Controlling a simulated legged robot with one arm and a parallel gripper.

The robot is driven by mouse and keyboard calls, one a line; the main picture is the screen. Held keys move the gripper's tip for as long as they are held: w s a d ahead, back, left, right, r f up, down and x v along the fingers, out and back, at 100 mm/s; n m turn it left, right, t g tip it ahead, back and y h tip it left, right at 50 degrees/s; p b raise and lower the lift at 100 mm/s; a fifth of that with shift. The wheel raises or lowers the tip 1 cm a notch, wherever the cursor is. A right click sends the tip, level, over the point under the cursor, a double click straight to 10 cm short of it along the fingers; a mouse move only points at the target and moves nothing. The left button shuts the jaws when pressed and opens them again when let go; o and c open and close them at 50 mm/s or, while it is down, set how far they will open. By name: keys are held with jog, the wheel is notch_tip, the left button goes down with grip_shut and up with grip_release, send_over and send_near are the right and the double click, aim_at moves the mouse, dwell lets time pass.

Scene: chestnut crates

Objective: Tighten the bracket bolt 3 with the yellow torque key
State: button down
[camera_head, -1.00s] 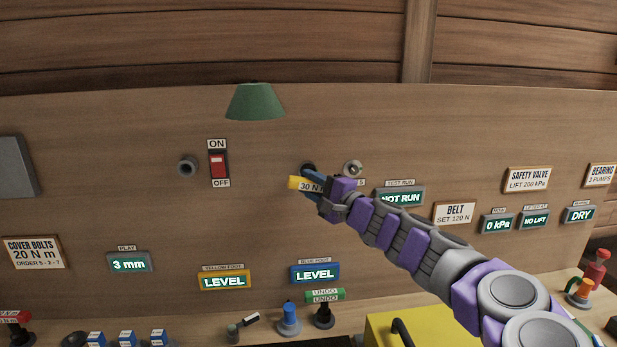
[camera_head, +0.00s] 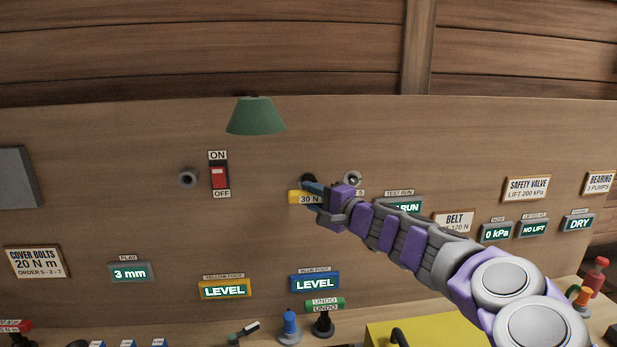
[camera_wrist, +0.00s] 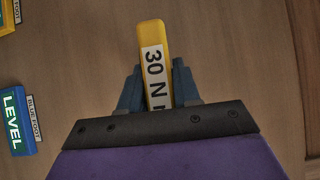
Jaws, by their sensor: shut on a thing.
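The yellow torque key (camera_head: 297,197), its white label showing "30 N", is held in my gripper (camera_head: 312,193) in front of the upright wooden panel. In the wrist view the key (camera_wrist: 152,36) sits between the two blue fingers of my gripper (camera_wrist: 158,75), which are shut on it. A dark round fitting (camera_head: 308,179) on the panel shows just above the key, partly hidden by my gripper. A silver bolt-like fitting (camera_head: 352,179) is to its right, and a grey one (camera_head: 187,178) is further left. No number 3 is readable; I cannot tell which is bolt 3.
A red ON/OFF switch (camera_head: 219,178) and a green lamp shade (camera_head: 255,116) are on the left and above. My arm partly covers the TEST RUN display (camera_head: 407,207). Blue (camera_head: 289,324) and black (camera_head: 323,322) knobs stand on the ledge below.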

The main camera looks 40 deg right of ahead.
jog(key=n+g+p, duration=0.1)
jog(key=n+g, duration=0.1)
jog(key=shift+r+n+h+p, duration=0.1)
jog(key=shift+n+h+p, duration=0.2)
jog(key=shift+n, duration=0.1)
jog(key=shift+f+n+g, duration=0.2)
jog(key=shift+n+g, duration=0.3)
jog(key=shift+g, duration=0.1)
jog(key=shift+n+g+h+p, duration=0.3)
jog(key=shift+h+p, duration=0.1)
jog(key=m+t+y+b, duration=0.1)
jog(key=m+t+b, duration=0.1)
jog(key=shift+m+t, duration=0.3)
jog(key=shift+m, duration=0.1)
jog(key=shift+m+b, duration=0.3)
